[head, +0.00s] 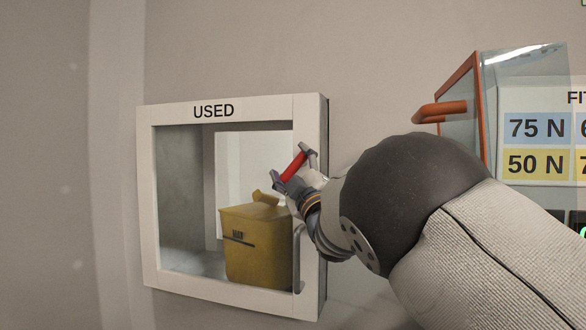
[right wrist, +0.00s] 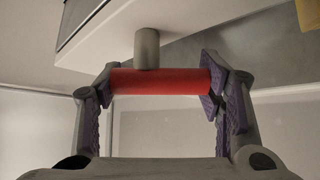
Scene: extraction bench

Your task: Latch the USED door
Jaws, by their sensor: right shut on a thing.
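The USED door (head: 149,215) is a white-framed window panel on the wall hatch, with the label USED on its top edge. It looks flush with the hatch, but I cannot tell whether it is fully seated. A red latch handle (head: 293,167) sits at its right side and lies slanted in the head view. In the right wrist view the red handle (right wrist: 150,82) runs across between my fingers, with a short grey post behind it. My right gripper (head: 294,172) is shut on this handle and hides part of the latch. My left gripper is not in view.
A yellow bin (head: 258,245) stands behind the window. A grey vertical pull bar (head: 298,260) is on the right frame strip below my gripper. An open orange-framed clear door with an orange handle (head: 440,111) juts out at the right, close above my right arm.

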